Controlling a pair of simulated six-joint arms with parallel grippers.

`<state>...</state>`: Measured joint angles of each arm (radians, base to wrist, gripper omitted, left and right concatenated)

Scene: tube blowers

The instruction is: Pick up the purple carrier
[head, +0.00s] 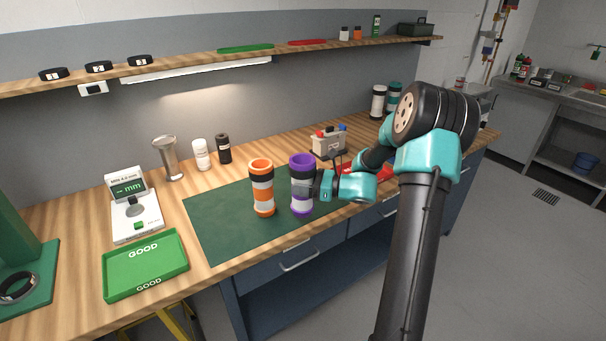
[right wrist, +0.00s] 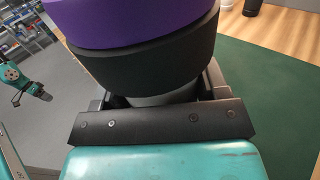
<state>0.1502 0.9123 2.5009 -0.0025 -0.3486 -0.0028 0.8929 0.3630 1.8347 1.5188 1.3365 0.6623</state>
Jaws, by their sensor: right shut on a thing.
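The purple carrier (head: 301,166) stands upright on the green mat (head: 215,229) in the head view, with purple, black and white bands. My right gripper (head: 312,185) reaches it from the right and is shut around its middle. In the right wrist view the carrier's purple and black bands (right wrist: 140,22) fill the top, right at the gripper (right wrist: 158,95). The fingertips are hidden by the carrier there. I cannot tell whether its base touches the mat.
An orange carrier (head: 262,189) stands close to the left of the purple one. A green GOOD tray (head: 146,267) and a gauge (head: 134,207) lie further left. A black bottle (head: 224,148), a white bottle (head: 201,154) and a battery-like box (head: 329,143) stand behind. The front-left mat is clear.

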